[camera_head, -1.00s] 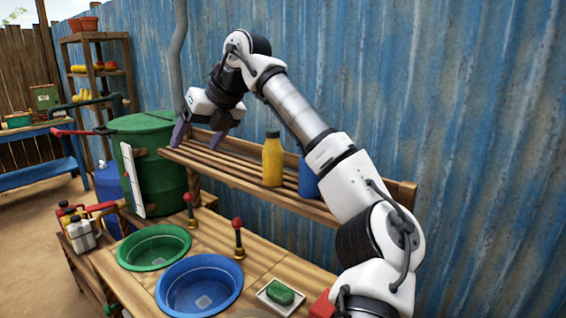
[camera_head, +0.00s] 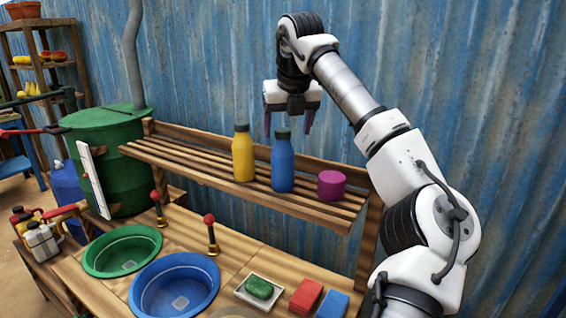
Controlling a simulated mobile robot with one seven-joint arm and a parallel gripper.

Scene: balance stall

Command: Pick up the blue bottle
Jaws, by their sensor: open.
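The blue bottle (camera_head: 283,166) stands upright on the slatted wooden shelf (camera_head: 210,176), with a dark cap on top. It is between a yellow bottle (camera_head: 243,156) on its left and a magenta cylinder (camera_head: 331,185) on its right. My gripper (camera_head: 288,126) is open and points down. Its purple fingers show on either side of the bottle's cap in the picture, apart from it. I cannot tell whether the fingers are directly above the bottle or behind it in depth.
Below the shelf, the counter holds a green basin (camera_head: 122,251), a blue basin (camera_head: 174,287), green soap on a tray (camera_head: 259,290), a red block (camera_head: 306,297) and a blue block (camera_head: 333,305). A green barrel (camera_head: 108,156) stands left of the shelf. A corrugated blue wall (camera_head: 460,110) rises behind.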

